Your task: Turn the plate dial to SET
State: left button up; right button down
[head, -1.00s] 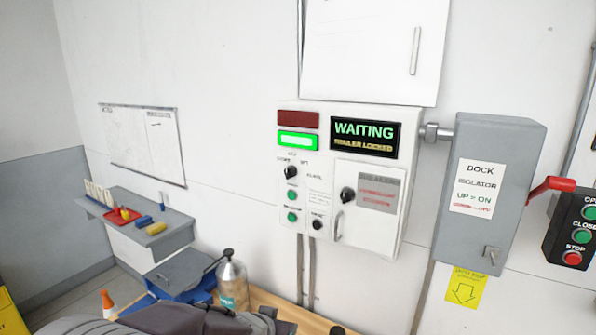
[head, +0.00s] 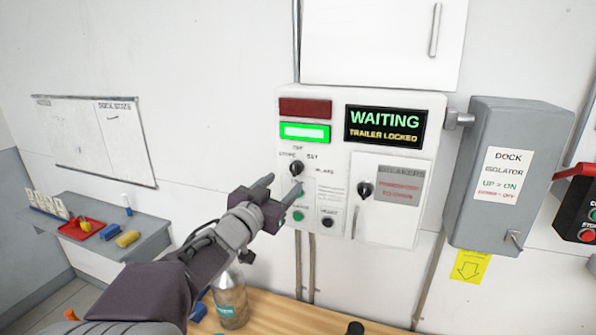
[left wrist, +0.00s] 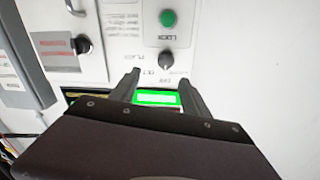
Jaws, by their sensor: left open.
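The plate dial (head: 296,168) is a small black knob on the white control box, with labels around it including SET at its upper right. I cannot tell for sure which label it points to. My left gripper (head: 282,186) is open and empty, its two fingers reaching up toward the box just below and left of the dial. In the left wrist view, where the panel looks upside down, the dial (left wrist: 166,61) lies just beyond and between the fingertips (left wrist: 158,76). The fingers appear apart from it. My right gripper is not in view.
The display (head: 384,125) reads WAITING, TRAILER LOCKED; a green lamp (head: 305,132) is lit. A breaker door (head: 400,215) with its own black knob is right of the dial. The grey dock isolator (head: 515,165) stands further right. A bottle (head: 231,300) stands on the wooden bench below.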

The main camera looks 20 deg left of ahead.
aim_at(293, 171)
pick_arm(q)
jog(key=w, duration=0.1)
jog(key=w+a, duration=0.1)
jog(key=w, duration=0.1)
jog(key=w+p, duration=0.1)
jog(key=w, duration=0.1)
jog(key=shift+w+a+f, duration=0.1)
jog(key=shift+a+f, duration=0.1)
jog(key=shift+a, duration=0.2)
jog(key=w, duration=0.1)
jog(key=w+p, duration=0.1)
jog(key=w, duration=0.1)
jog(key=shift+w+d, duration=0.3)
jog(key=shift+d, duration=0.1)
jog(key=shift+w+d, duration=0.1)
jog(key=shift+w, duration=0.05)
jog(key=shift+a, duration=0.3)
jog(key=shift+c, duration=1.2)
grip_shut()
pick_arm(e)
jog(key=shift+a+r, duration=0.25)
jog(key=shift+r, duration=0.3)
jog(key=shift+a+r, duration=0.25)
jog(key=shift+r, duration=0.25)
